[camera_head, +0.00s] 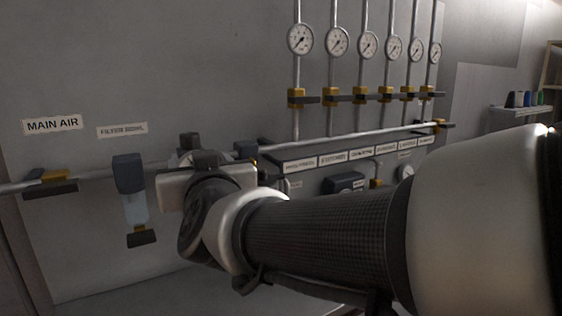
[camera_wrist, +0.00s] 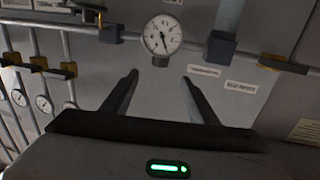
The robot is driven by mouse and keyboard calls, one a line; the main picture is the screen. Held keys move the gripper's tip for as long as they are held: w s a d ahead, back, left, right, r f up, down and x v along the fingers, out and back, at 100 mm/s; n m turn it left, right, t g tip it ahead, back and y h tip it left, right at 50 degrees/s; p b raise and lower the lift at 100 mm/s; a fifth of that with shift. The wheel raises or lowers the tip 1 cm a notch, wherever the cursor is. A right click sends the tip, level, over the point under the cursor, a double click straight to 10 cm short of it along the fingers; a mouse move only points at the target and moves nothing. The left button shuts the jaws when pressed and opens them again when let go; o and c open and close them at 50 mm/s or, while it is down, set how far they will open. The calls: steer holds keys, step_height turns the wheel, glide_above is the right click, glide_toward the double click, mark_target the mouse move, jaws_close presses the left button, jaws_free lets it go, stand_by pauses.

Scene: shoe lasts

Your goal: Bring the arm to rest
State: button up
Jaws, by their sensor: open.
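My gripper (camera_wrist: 162,100) shows in the wrist view with its two dark fingers spread apart. It is open and nothing is between the fingers. A round pressure gauge (camera_wrist: 162,35) on the pipe lies beyond the fingertips. In the head view my arm reaches from the lower right toward the panel, and its wrist end (camera_head: 205,185) is in front of the pipe, right of the filter bowl (camera_head: 133,195). The fingers are hidden there behind the wrist. I cannot tell whether they touch anything.
A grey wall panel (camera_head: 90,80) carries a main pipe with a yellow-and-dark valve (camera_head: 50,184). Several vertical pipes with gauges (camera_head: 300,39) and yellow valves (camera_head: 296,98) stand at upper right. A shelf with small containers (camera_head: 515,108) is far right. The space before the panel's upper left is clear.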

steer(key=s+d+f+m+g+h, duration=0.25)
steer(key=s+d+f, duration=0.35)
steer(key=d, duration=0.4)
steer(key=s+d+f+m+g+h, duration=0.15)
steer(key=s+d+f+g, duration=0.25)
steer(key=s+d+f, duration=0.45)
steer(key=s+d+f+m+g+h, duration=0.1)
steer(key=s+d+f+g+h, duration=0.3)
steer(key=d, duration=0.8)
step_height(320, 180, up, 17)
steer(key=p, duration=1.8)
steer(key=shift+a+y, duration=0.15)
steer(key=shift+y, duration=0.25)
